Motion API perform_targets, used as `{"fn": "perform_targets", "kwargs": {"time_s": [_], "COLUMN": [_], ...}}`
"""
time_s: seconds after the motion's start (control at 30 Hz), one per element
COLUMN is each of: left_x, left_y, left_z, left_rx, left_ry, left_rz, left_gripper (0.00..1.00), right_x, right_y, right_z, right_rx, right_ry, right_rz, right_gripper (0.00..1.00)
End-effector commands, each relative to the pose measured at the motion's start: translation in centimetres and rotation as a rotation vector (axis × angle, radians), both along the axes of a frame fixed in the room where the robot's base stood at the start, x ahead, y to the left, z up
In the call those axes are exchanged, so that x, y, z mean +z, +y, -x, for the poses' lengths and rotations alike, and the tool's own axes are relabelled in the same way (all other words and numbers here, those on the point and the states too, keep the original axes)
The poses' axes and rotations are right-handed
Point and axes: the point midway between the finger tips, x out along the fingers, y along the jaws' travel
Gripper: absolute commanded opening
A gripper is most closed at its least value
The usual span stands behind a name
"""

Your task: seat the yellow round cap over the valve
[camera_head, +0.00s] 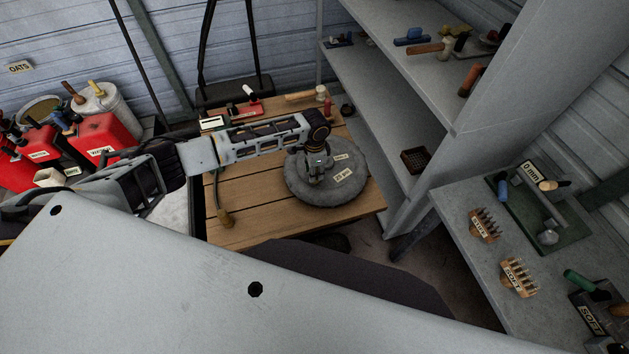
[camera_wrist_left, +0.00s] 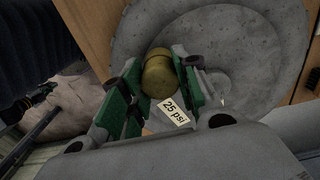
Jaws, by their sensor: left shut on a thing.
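My left gripper (camera_head: 316,172) is low over the grey round tyre-like body (camera_head: 300,192) on the wooden table. In the left wrist view, its green-padded fingers (camera_wrist_left: 160,82) are closed on the yellow round cap (camera_wrist_left: 157,72), a dull yellow, rounded cylinder. The grey body (camera_wrist_left: 265,45) lies behind the cap there. The valve cannot be made out; the cap and fingers hide the spot below them. I cannot tell whether the cap touches anything below. My right gripper is not in view.
A "25 psi" label (camera_wrist_left: 174,112) lies on the grey body beside the fingers. The wooden table (camera_head: 265,232) has bare planks in front. Red cans (camera_head: 100,135) stand at left. A grey shelf (camera_head: 400,110) rises close behind at right. A side bench (camera_head: 465,195) holds several tools.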

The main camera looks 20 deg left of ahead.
Motion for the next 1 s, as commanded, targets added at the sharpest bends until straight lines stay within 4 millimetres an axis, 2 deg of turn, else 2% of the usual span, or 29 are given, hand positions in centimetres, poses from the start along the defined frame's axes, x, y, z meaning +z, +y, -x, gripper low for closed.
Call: {"fn": "perform_targets", "kwargs": {"time_s": [1.0], "left_x": [-0.76], "left_y": [0.02], "left_z": [0.01], "left_rx": [0.000], "left_ry": [0.000], "left_rz": [0.000], "left_gripper": [0.00], "right_x": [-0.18], "right_y": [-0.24], "right_z": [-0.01], "right_rx": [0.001], "right_ry": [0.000], "right_rz": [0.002], "right_gripper": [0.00]}}
